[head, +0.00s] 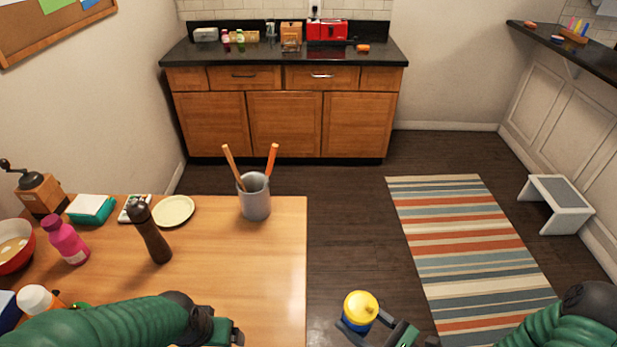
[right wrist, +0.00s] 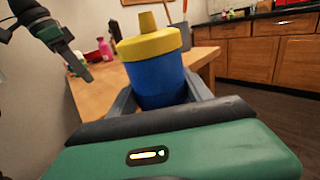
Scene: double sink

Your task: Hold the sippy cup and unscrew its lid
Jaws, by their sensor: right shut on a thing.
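The sippy cup has a blue body (right wrist: 157,83) and a yellow spouted lid (right wrist: 149,43), which sits on the cup. The cup also shows at the bottom of the head view (head: 361,306), beyond the table's right edge. My right gripper (right wrist: 160,95) is shut on the blue body, one finger on each side, with the cup held roughly upright and the lid clear above the fingers. My left gripper (head: 226,334) is over the table's front, apart from the cup. It also shows at upper left in the right wrist view (right wrist: 80,62); its finger opening is unclear.
The wooden table (head: 260,275) bears a brown pepper mill (head: 152,235), a pink bottle (head: 66,240), a cream plate (head: 174,211) and a grey utensil holder (head: 255,197). Its front right part is mostly clear. A striped rug (head: 465,250) and a step stool (head: 555,205) lie beyond on the right.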

